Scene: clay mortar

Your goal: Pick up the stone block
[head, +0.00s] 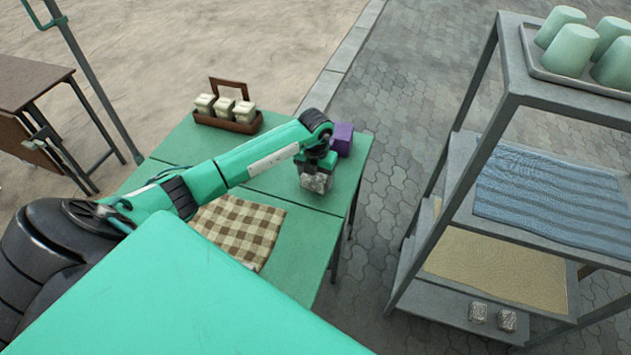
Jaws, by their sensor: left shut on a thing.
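A grey speckled stone block (315,183) is at the right end of the green table (295,200). My left gripper (316,168) comes down on it from above and is shut on it. The fingers partly hide the block's top, and I cannot tell whether its underside touches the table. Two similar grey stone blocks, one on the left (478,312) and one on the right (507,320), sit on the lowest shelf of the grey rack. My right gripper is not in view.
A purple box (342,139) stands just behind my left gripper. A brown caddy (228,124) with white-lidded jars is at the table's back. A checkered cloth (238,230) lies in front. The grey rack (452,180) stands to the right, with paving between.

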